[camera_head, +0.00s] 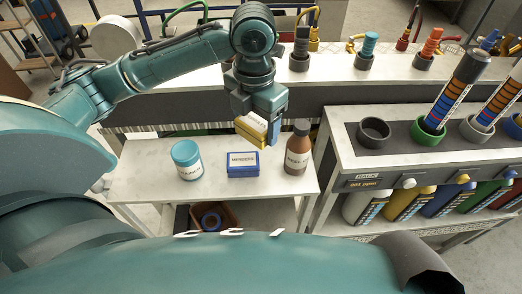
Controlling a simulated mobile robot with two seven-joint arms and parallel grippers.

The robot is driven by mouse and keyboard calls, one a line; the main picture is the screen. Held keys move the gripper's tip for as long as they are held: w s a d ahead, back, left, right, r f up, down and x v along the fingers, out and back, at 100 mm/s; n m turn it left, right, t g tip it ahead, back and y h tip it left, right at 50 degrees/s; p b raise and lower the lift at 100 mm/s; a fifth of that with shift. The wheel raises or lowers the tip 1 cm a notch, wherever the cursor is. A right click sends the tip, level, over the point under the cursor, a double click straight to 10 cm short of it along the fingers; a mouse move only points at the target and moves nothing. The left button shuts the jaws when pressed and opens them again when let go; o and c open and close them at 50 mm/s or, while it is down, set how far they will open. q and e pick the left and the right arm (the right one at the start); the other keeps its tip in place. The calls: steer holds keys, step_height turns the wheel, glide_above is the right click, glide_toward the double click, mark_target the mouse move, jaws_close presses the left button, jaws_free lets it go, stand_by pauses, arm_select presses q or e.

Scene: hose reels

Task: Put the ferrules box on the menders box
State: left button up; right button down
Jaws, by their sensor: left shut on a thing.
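The blue menders box (242,171), with a white label on top, lies on the white table between a jar and a bottle. My left gripper (262,120) points down above the table and is shut on a yellow box with a white top (250,133). The lettering on this box is partly hidden by the gripper, but it looks like the ferrules box. It is tilted in the picture and held above and slightly right of the menders box, apart from it. My right gripper does not show.
A teal-lidded jar (187,166) stands left of the menders box and a brown bottle (297,150) stands close on its right. The white table (140,180) is clear at its left. A rack (360,165) with cups and striped tubes stands right.

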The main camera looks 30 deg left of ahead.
mark_target(255, 122)
arm_select(q)
step_height(255, 122, down, 8)
steer(key=shift+a+f, duration=0.1)
stand_by(0.4)
steer(key=o, duration=1.1)
steer(key=shift+f, duration=0.1)
step_height(255, 122, up, 12)
steer(key=shift+r, duration=0.2)
steer(key=shift+s+f, duration=0.1)
